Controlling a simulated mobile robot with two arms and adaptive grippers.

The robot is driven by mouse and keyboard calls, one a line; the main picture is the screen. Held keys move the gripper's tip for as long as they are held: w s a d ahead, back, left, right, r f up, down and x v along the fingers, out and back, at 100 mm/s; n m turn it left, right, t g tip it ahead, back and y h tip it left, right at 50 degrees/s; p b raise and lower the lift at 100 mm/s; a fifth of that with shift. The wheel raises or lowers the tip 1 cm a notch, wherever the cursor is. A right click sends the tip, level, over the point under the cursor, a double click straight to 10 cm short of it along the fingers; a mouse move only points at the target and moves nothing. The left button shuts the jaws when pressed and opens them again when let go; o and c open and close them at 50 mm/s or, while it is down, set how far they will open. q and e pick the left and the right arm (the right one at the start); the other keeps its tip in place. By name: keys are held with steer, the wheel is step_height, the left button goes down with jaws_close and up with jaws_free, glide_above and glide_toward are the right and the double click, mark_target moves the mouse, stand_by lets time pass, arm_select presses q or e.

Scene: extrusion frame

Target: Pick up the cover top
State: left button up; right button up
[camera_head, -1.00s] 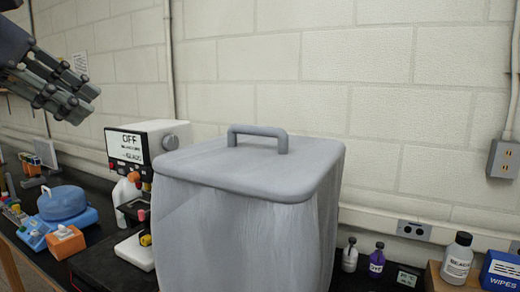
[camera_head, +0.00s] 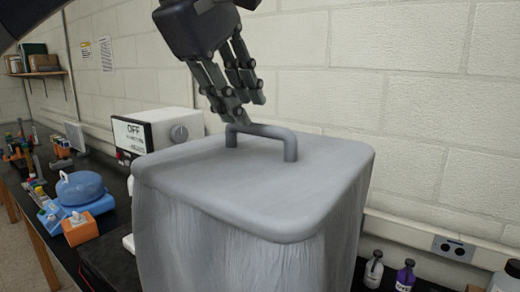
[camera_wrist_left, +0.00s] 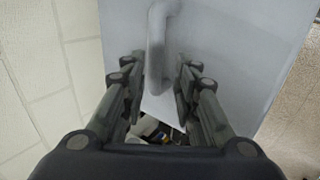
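The grey cover top (camera_head: 200,180) lies on a large grey box-shaped body with a draped-looking side. Its raised handle (camera_head: 270,132) stands on top. My left gripper (camera_head: 248,112) is above the handle's left end, fingers pointing down. In the left wrist view the handle (camera_wrist_left: 157,50) lies between the two open fingers (camera_wrist_left: 158,88), with space on both sides. The cover's top face also shows in that view (camera_wrist_left: 225,40). Whether the fingertips touch the handle cannot be told. My right gripper is in neither view.
A white device with an "OFF" display (camera_head: 150,132) stands behind the cover at left. A blue round device (camera_head: 82,188) and an orange box (camera_head: 80,229) stand on the black bench. Small bottles (camera_head: 374,268) are at the right. A block wall is behind.

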mark_target(255, 125)
arm_select(q)
steer(key=shift+w+d+f, duration=0.2)
steer(key=shift+w+f, duration=0.05)
steer(key=shift+f, duration=0.15)
steer(key=shift+w+d+f+p, duration=0.35)
steer(key=shift+w+d+f, duration=0.35)
steer(key=shift+w+d, duration=0.15)
steer(key=x, duration=0.1)
steer(key=p+x, duration=0.1)
steer(key=x, duration=0.1)
steer(key=shift+s+a+f+p, duration=0.1)
steer(key=shift+a+f+p, duration=0.05)
steer(key=shift+a+p, duration=0.15)
steer(key=shift+f, duration=0.35)
steer(key=shift+w+d+f, duration=0.1)
steer(key=shift+w+d, duration=0.1)
steer(key=shift+d, duration=0.1)
jaws_close()
